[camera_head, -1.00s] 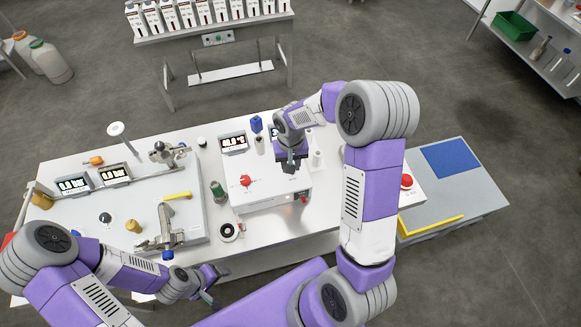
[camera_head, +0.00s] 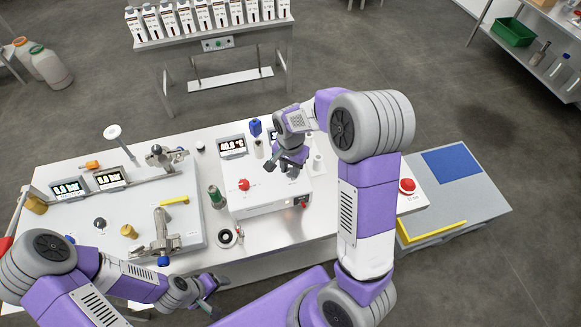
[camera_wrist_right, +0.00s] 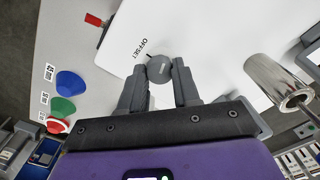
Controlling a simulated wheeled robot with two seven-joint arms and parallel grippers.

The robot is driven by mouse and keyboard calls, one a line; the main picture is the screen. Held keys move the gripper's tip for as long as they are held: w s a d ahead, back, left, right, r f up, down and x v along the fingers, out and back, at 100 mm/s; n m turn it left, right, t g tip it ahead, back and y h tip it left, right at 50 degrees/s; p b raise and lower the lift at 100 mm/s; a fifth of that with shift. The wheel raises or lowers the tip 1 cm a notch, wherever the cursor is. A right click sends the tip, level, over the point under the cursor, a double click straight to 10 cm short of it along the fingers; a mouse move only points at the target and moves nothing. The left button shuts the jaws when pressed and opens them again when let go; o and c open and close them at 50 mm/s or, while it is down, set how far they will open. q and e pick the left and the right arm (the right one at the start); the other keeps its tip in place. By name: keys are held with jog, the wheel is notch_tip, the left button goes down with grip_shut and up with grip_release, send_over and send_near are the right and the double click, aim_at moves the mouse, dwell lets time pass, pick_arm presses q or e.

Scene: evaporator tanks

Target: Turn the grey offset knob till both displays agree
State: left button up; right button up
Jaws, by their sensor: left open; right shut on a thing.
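The grey offset knob (camera_wrist_right: 160,66) sits on a white panel by the word OFFSET in the right wrist view. My right gripper (camera_wrist_right: 160,78) is shut on it, a finger on each side. In the head view this gripper (camera_head: 285,168) is over the white box (camera_head: 262,205) and hides the knob. One display (camera_head: 232,147) at the back of the box shows a temperature, about 40 °C, too small to read surely. A second display (camera_head: 273,135) beside it is mostly hidden by my right arm. My left gripper (camera_head: 213,296) is open and empty before the table.
Two more displays (camera_head: 66,188) (camera_head: 110,178) and metal clamps are at left. A red button (camera_head: 407,185) is at right.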

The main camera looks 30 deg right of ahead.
aim_at(290, 170)
dwell(0.4)
jog(key=o, duration=1.1)
jog(key=shift+c, duration=0.2)
notch_tip(290, 170, up, 8)
jog(key=shift+f+p, duration=0.15)
jog(key=shift+p, duration=0.15)
